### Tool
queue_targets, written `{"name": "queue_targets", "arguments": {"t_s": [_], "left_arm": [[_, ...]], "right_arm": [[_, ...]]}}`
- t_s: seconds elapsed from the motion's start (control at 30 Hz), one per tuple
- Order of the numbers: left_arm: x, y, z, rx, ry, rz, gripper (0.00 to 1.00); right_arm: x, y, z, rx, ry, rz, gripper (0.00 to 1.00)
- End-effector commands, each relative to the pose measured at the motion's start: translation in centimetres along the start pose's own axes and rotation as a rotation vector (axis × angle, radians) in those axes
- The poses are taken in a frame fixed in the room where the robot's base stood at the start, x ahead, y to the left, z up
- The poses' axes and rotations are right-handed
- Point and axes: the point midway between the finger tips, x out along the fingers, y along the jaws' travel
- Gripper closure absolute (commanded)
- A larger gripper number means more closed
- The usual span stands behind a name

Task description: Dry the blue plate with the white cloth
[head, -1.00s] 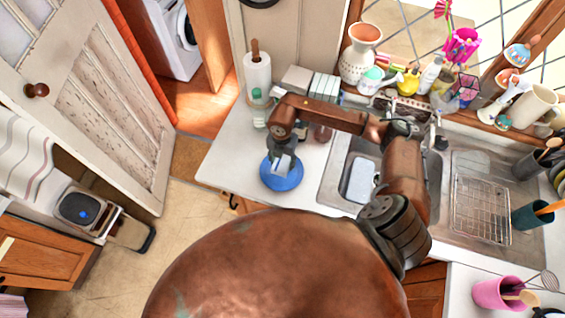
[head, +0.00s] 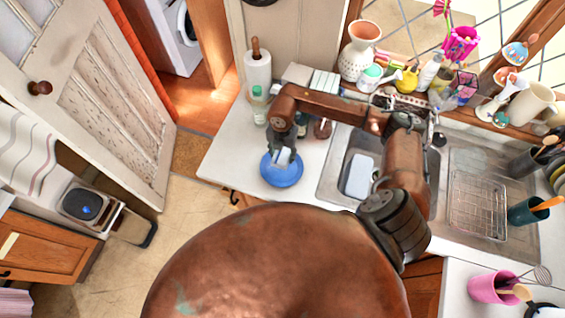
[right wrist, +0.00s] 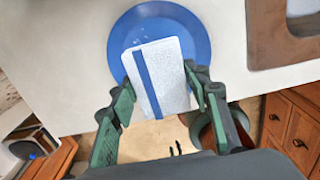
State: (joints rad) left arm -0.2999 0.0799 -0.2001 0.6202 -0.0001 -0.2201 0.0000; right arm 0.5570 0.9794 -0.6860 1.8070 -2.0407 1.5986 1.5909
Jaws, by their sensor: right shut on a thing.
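The blue plate (head: 281,178) lies on the white counter, near its front edge, left of the sink. It also shows in the right wrist view (right wrist: 194,34), with a few small pale specks on its surface. My right gripper (head: 284,147) is above the plate, shut on the white cloth (head: 284,157). In the right wrist view the cloth (right wrist: 172,70) is a flat white rectangle with a blue stripe, between the green finger pads. It covers part of the plate; whether it touches the plate I cannot tell. My left gripper is not in view.
A green-capped bottle (head: 259,105) and a paper towel roll (head: 257,72) stand behind the plate. The steel sink (head: 333,172) with a white tub (head: 359,176) in it is to the right. Vases and bottles line the windowsill. The counter left of the plate is clear.

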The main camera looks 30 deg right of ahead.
Motion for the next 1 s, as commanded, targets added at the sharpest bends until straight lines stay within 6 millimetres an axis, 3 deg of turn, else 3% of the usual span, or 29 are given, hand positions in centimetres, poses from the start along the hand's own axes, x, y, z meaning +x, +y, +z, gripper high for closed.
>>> {"name": "queue_targets", "arguments": {"t_s": [0.27, 0.8, 1.0], "left_arm": [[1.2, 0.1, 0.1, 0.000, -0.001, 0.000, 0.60], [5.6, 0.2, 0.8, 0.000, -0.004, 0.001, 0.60], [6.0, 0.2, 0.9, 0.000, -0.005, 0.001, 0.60]], "right_arm": [[1.4, 0.3, 0.1, 0.000, 0.000, 0.000, 0.75], [6.8, 1.5, 0.5, 0.000, 0.001, 0.000, 0.75], [7.3, 1.6, 0.6, 0.000, 0.001, 0.001, 0.75]]}}
